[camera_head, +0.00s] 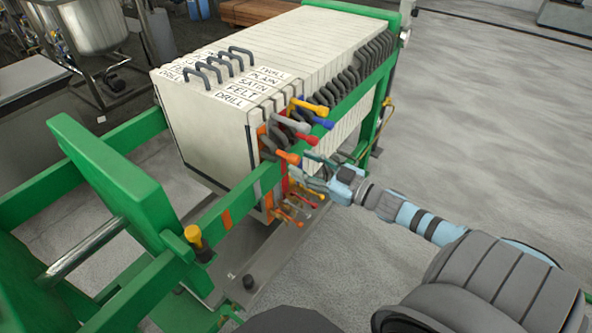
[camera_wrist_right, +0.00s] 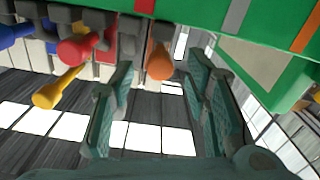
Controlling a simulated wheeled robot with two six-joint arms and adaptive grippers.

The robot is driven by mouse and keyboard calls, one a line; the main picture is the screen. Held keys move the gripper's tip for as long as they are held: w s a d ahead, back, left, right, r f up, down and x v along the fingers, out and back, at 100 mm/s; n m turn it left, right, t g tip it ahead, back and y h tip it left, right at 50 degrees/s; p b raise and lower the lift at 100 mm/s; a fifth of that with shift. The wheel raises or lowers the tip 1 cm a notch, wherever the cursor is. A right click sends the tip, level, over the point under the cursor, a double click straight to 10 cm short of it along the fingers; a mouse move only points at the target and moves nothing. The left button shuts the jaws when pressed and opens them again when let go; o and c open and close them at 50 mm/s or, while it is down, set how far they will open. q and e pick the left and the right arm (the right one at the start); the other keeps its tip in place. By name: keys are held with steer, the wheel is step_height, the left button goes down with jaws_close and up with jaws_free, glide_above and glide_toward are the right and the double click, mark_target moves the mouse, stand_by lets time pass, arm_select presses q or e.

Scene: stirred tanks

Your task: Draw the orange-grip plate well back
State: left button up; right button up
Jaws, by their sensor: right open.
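The orange grip (camera_head: 287,157) sticks out from the side of the front plate (camera_head: 213,132) of a packed stack of off-white plates, just above the green side rail. My right gripper (camera_head: 315,172) is beside it, by the rail, open and empty. In the right wrist view the orange grip (camera_wrist_right: 159,65) shows between the two spread fingers (camera_wrist_right: 160,85), near their tips, and neither finger visibly touches it. The front plate stands upright against the one behind it. Its top label reads DRILL. My left gripper is not in view.
Grey (camera_head: 290,123), blue (camera_head: 312,117) and yellow (camera_head: 310,105) grips sit close behind the orange one. Red and yellow grips crowd the left finger in the wrist view. The green rail (camera_head: 228,212) runs alongside. A gap lies between the stack and the green end plate (camera_head: 110,175).

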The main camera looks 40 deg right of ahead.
mark_target(298, 162)
steer(key=shift+x, duration=1.7)
steer(key=shift+p, duration=0.3)
jaws_close()
